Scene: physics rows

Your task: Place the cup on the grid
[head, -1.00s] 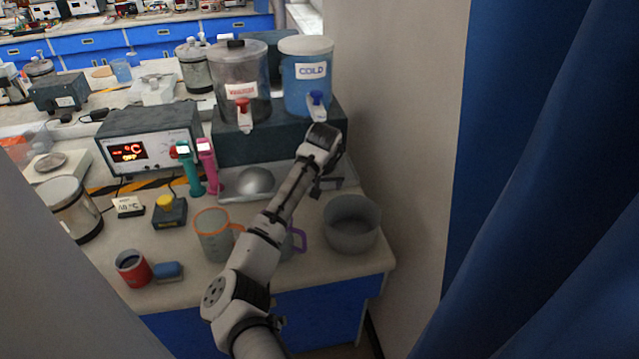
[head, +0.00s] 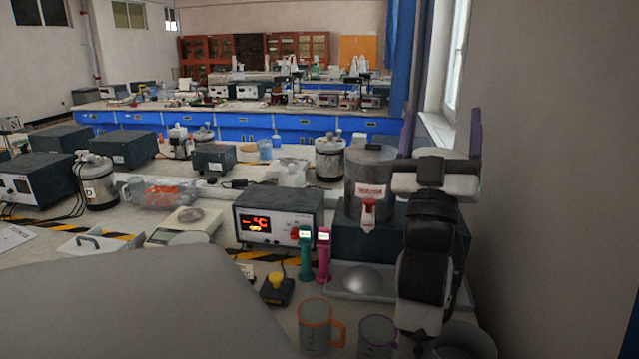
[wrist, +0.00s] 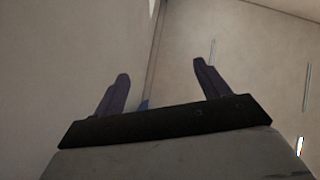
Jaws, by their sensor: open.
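Two grey mugs stand near the front of the counter: one with an orange rim and handle (head: 315,325), and one with a purple rim (head: 377,332) to its right. I cannot tell which is the task's cup. In the wrist view, my open gripper (wrist: 160,76) faces plain walls.
The dispenser with a red tap (head: 370,190) stands on a dark block left of my arm. A grey bowl (head: 466,342) is at the lower right, partly cut off. Teal (head: 305,256) and pink (head: 324,256) handled tools stand near the display box (head: 277,217). A wall closes the right side.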

